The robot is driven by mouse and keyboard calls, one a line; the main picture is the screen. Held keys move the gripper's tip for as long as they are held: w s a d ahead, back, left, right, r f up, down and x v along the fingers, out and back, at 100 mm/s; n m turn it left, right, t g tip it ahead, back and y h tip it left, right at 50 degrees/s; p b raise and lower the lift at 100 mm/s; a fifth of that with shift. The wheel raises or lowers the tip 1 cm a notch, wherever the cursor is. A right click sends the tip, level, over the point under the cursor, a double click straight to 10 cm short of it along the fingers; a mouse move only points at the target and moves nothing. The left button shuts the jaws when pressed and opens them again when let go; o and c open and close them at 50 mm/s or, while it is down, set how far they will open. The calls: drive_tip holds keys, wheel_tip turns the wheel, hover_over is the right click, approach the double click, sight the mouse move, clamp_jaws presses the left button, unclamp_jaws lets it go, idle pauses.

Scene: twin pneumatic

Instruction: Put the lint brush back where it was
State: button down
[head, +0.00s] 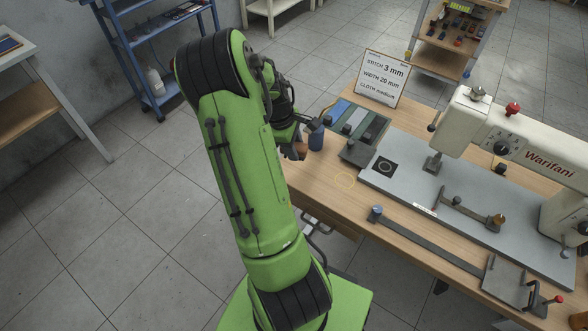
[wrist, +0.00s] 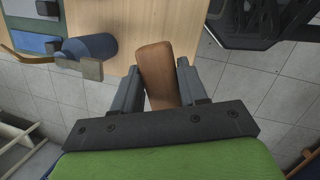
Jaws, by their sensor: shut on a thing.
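The lint brush, seen as a brown wooden block with a rounded end (wrist: 158,72), is between the two fingers of my gripper (wrist: 158,85). The fingers are shut on it in the wrist view. In the head view the brown brush (head: 300,151) shows just below my gripper (head: 297,138), at the left edge of the wooden table (head: 325,192). It appears held clear of the tabletop, over or beside the edge. My arm and fingers hide part of it, and its bristle side is not visible.
A dark blue cylinder (head: 316,136) stands close to the right of the brush; it also shows in the wrist view (wrist: 90,47). A flat tray with coloured strips (head: 357,121), a sign (head: 382,79) and a sewing machine (head: 515,135) are on the table.

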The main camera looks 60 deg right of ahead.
wheel_tip(320, 180, down, 8)
drive_tip(key=shift+w+f+b, duration=0.1)
drive_tip(key=shift+b, duration=0.7)
drive_tip(key=c, duration=0.6)
unclamp_jaws()
